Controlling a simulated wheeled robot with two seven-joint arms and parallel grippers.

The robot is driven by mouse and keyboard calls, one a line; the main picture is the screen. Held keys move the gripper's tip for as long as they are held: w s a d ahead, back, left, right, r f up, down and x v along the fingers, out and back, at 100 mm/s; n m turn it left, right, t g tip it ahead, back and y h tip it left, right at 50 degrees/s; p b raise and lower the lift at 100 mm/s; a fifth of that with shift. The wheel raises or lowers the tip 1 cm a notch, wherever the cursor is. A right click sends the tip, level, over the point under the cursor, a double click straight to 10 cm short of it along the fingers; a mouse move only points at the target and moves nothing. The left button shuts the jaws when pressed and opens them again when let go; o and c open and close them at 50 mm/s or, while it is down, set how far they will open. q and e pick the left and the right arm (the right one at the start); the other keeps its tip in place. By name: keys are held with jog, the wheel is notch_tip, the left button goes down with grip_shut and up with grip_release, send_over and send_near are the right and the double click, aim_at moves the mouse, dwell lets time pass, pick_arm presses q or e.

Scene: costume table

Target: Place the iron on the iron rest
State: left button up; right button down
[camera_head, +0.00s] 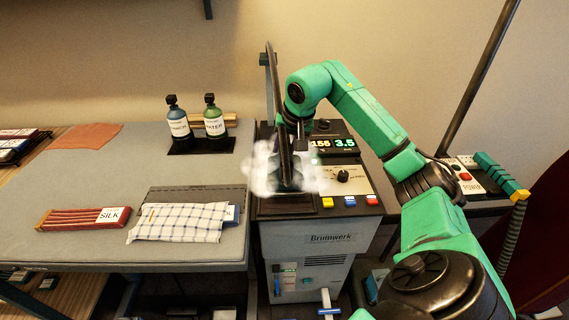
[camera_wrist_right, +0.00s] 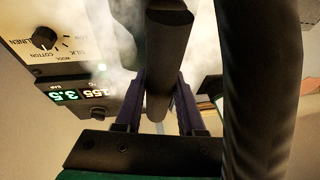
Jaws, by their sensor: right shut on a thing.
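The iron (camera_head: 289,178) is a dark shape, partly veiled by white steam, at the left part of the steam station's top. My right gripper (camera_head: 300,132) reaches it from above. In the right wrist view the gripper (camera_wrist_right: 158,108) has its two fingers closed around the iron's dark round handle (camera_wrist_right: 165,75). The iron rest (camera_head: 286,207) is the dark framed pad on the station, its front edge showing below the iron. Steam and the arm hide whether the iron touches it. My left gripper is out of view.
The Brumwerk steam station (camera_head: 330,238) has a lit display and coloured buttons right of the rest. A dark hose (camera_wrist_right: 262,90) runs close beside the gripper. The grey ironing board (camera_head: 100,180) at left carries a checked cloth (camera_head: 180,222), a SILK-labelled bundle and two bottles (camera_head: 214,122).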

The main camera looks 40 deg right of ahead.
jog(key=shift+f, duration=0.35)
notch_tip(320, 180, down, 3)
jog(key=shift+s+a+f, duration=0.1)
jog(key=shift+s, duration=0.05)
jog(key=shift+f, duration=0.1)
jog(key=c, duration=0.5)
grip_release()
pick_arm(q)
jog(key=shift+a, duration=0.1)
pick_arm(e)
jog(key=shift+s, duration=0.1)
jog(key=shift+r, duration=0.25)
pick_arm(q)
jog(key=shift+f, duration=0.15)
pick_arm(e)
jog(key=v, duration=1.1)
jog(key=shift+s+r, duration=0.2)
